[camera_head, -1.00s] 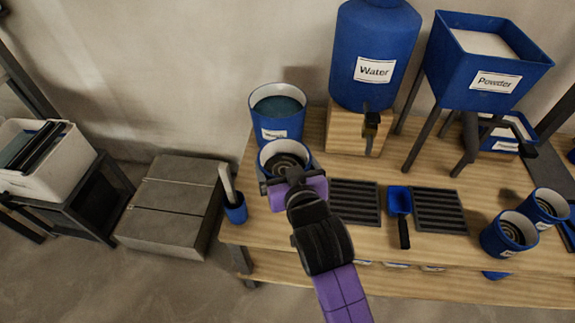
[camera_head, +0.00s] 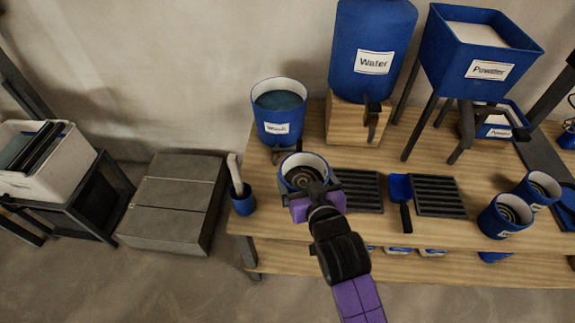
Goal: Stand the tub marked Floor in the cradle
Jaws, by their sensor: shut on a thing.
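My gripper (camera_head: 318,193) is shut on a blue tub (camera_head: 303,167) with a white inside and dark rings at its bottom. It holds the tub roughly upright over the left part of the bench, in front of the bucket marked Wash. The side of the tub facing me is behind my gripper, so I cannot read its label. I cannot tell whether it touches the bench. Two similar blue tubs stand at the right, a nearer one (camera_head: 505,215) and a farther one (camera_head: 539,188); their labels are too small to read. I cannot make out the cradle for certain.
The Wash bucket (camera_head: 278,112) stands behind the held tub. A Water tank (camera_head: 373,45) and a Powder hopper (camera_head: 478,55) on legs stand at the back. A blue scoop (camera_head: 401,190) lies between two dark slotted trays (camera_head: 440,197) (camera_head: 362,191). A blue cup (camera_head: 242,200) stands at the bench's left edge.

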